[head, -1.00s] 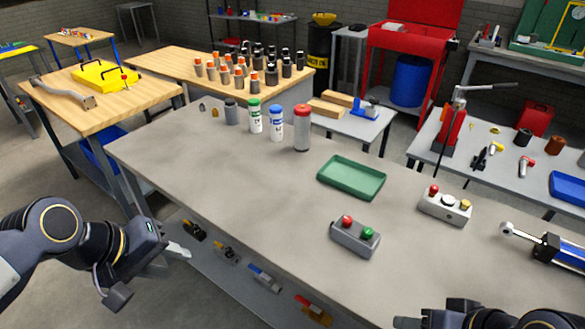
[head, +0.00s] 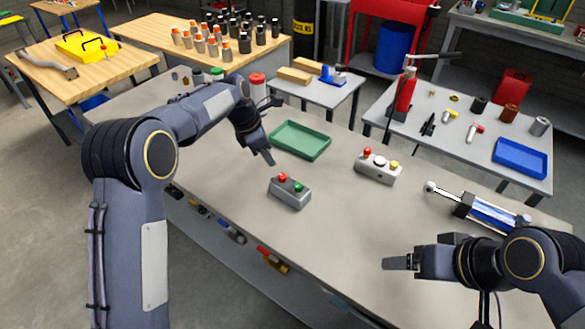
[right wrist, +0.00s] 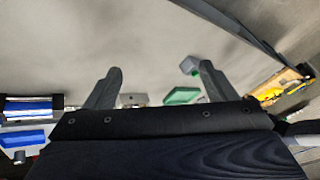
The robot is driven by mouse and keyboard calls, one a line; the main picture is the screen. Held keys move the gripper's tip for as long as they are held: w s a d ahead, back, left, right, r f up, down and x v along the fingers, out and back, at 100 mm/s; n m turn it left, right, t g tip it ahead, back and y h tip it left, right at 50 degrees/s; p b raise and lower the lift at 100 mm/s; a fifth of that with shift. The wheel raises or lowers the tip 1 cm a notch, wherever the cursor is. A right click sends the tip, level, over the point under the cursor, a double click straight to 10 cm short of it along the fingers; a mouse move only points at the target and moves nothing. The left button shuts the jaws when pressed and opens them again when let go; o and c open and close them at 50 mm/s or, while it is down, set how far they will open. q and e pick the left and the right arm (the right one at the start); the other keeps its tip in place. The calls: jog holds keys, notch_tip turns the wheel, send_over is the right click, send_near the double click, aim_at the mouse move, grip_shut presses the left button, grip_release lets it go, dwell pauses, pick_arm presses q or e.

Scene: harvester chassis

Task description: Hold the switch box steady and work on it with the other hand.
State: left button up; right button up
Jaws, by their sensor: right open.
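A grey switch box (head: 290,194) with a red and a green button sits on the grey workbench. My right gripper (head: 398,263) is at the bench's front right, away from both boxes. In the right wrist view its two fingers (right wrist: 160,84) are spread with nothing between them.
A green tray (head: 300,141) lies behind the switch box. A blue and silver cylinder (head: 485,212) lies at the right, near my right arm. Spray cans, partly behind my left arm, include a red-capped one (head: 258,88). The bench (head: 330,235) is clear in front of the boxes.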

jog(key=w+r+n+g+h, duration=0.15)
jog(key=w+n, duration=0.25)
jog(key=w, duration=0.7)
jog(key=n+g+h, duration=0.2)
jog(key=n+g, duration=0.2)
jog(key=n, duration=0.3)
send_over(304, 194)
jog(key=shift+t, duration=0.25)
jog(key=f, duration=1.5)
jog(key=shift+d+f, duration=0.2)
jog(key=shift+a+f, duration=0.1)
jog(key=shift+f, duration=0.25)
notch_tip(304, 194, down, 8)
jog(key=shift+r, duration=0.2)
jog(key=c, duration=1.5)
